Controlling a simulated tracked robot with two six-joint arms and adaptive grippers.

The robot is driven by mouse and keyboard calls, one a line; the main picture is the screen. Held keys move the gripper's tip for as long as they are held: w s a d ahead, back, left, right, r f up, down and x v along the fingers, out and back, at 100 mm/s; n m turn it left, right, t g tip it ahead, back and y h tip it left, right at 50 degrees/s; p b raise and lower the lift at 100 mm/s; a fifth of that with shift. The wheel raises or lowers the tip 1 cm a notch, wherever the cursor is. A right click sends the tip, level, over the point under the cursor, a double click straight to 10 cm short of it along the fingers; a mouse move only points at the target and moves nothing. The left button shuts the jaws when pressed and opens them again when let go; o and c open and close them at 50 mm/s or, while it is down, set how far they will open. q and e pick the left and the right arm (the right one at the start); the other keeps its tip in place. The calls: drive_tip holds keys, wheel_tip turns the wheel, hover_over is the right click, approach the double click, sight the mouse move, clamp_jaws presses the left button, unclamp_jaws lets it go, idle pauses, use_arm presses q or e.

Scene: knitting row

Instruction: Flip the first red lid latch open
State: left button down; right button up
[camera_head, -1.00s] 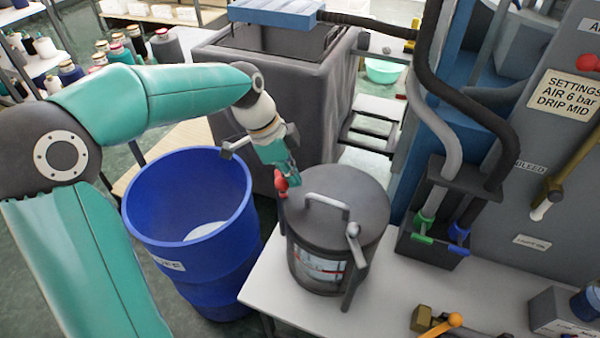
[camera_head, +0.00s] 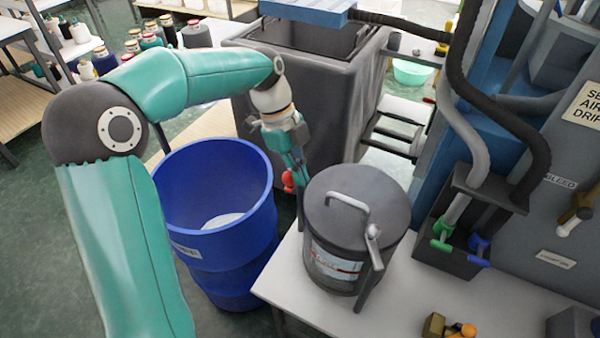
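A dark round canister (camera_head: 330,262) with a flat grey lid (camera_head: 370,190) and a bar handle stands on the white bench. A red latch tip (camera_head: 288,182) shows at the left side of the lid, just outside its rim, on a dark upright strip. My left gripper (camera_head: 292,168) reaches down from above, its fingertips at the red tip and seemingly touching it. The fingers overlap the tip, so their opening and any grasp cannot be made out. A grey lever with a ball end (camera_head: 373,232) is on the lid's right front side. My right gripper is out of view.
A blue bin (camera_head: 180,215) stands left of the bench, below my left arm. A large grey tub (camera_head: 345,105) is behind the gripper. A box with hoses (camera_head: 450,250) stands right of the canister. The bench front (camera_head: 400,305) is partly bare.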

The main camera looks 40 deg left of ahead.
use_arm(q)
drive_tip(key=shift+w+a, duration=0.25)
drive_tip(key=shift+w, duration=0.35)
drive_tip(key=shift+d, duration=0.15)
drive_tip(key=d, duration=0.1)
drive_tip(key=d+r, duration=0.1)
drive_tip(key=d, duration=0.1)
drive_tip(key=shift+d+r, duration=0.25)
drive_tip(key=v, duration=0.9)
drive_tip(key=shift+p, duration=0.4)
